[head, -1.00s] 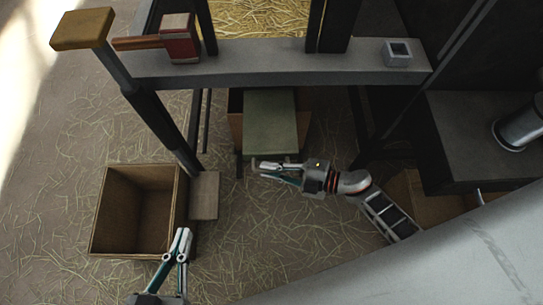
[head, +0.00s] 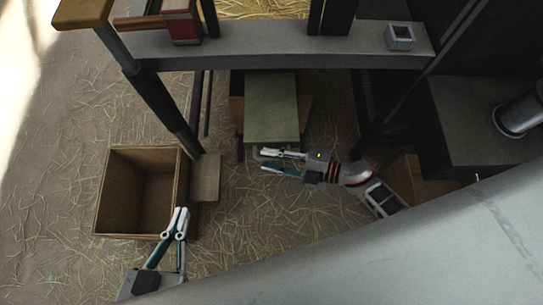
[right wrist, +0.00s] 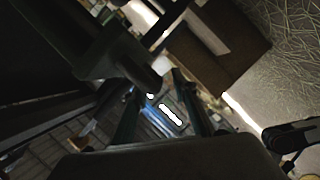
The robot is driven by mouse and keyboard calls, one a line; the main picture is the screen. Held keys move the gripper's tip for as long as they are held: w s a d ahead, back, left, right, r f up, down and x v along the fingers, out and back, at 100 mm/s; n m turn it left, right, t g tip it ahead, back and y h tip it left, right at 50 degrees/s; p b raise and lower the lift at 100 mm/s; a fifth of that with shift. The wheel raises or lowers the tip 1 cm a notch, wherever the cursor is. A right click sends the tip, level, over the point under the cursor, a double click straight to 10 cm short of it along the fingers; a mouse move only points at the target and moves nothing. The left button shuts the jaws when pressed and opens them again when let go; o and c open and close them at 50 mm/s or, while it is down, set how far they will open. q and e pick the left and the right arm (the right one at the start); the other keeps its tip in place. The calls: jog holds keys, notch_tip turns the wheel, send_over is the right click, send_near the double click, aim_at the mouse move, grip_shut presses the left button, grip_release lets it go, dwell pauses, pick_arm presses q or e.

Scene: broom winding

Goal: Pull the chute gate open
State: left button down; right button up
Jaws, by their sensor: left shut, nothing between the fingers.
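The chute gate, a green panel (head: 272,105), sticks out from under the grey beam. A small handle (head: 258,152) shows at its front edge. My right gripper (head: 264,161) is at this handle with its fingers apart; its upper finger overlaps the handle. I cannot tell whether they touch. In the right wrist view a rounded dark bar (right wrist: 145,76) reaches down between the two spread fingers. My left gripper (head: 181,211) is shut and empty, in front of the brown crate's right corner, away from the gate.
An open, empty brown crate (head: 112,190) stands on the straw-strewn floor at left, with a flat board (head: 207,178) beside it. The grey beam (head: 260,45) crosses above the gate and carries a red block (head: 181,22) and a small square socket (head: 400,37). Dark posts flank the gate.

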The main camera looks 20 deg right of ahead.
jog(key=v, duration=1.2)
jog(key=shift+f, duration=0.1)
